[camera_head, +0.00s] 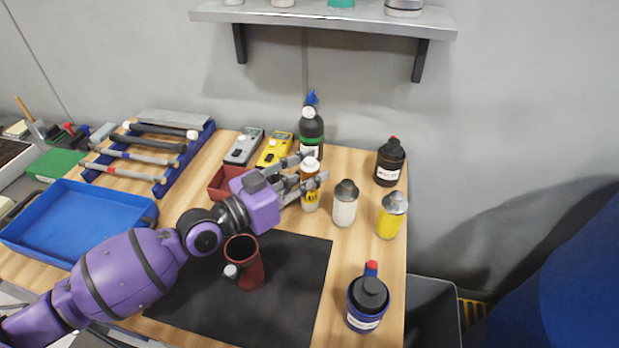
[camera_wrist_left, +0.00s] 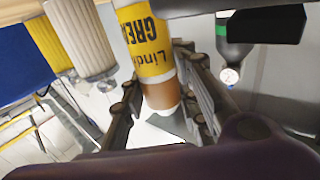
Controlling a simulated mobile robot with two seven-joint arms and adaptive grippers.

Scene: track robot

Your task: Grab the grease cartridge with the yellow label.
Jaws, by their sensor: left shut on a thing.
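The grease cartridge (camera_head: 310,199) has a yellow label, a brownish upper part and a white cap. It is upright near the back right of the wooden table; I cannot tell whether its base touches the table. My left gripper (camera_head: 317,167) reaches in from the left and is shut on the cartridge's upper part, one finger on each side. In the left wrist view the cartridge (camera_wrist_left: 148,45) shows large between the fingers (camera_wrist_left: 162,105), with dark lettering on its label. My right gripper is not in view.
A white can (camera_head: 345,207) and a yellow can (camera_head: 390,221) stand close right of the cartridge. A dark bottle with a green band (camera_head: 311,132) stands behind it. A red mug-like container (camera_head: 246,268) is on the black mat (camera_head: 290,290). A shelf (camera_head: 330,20) hangs above.

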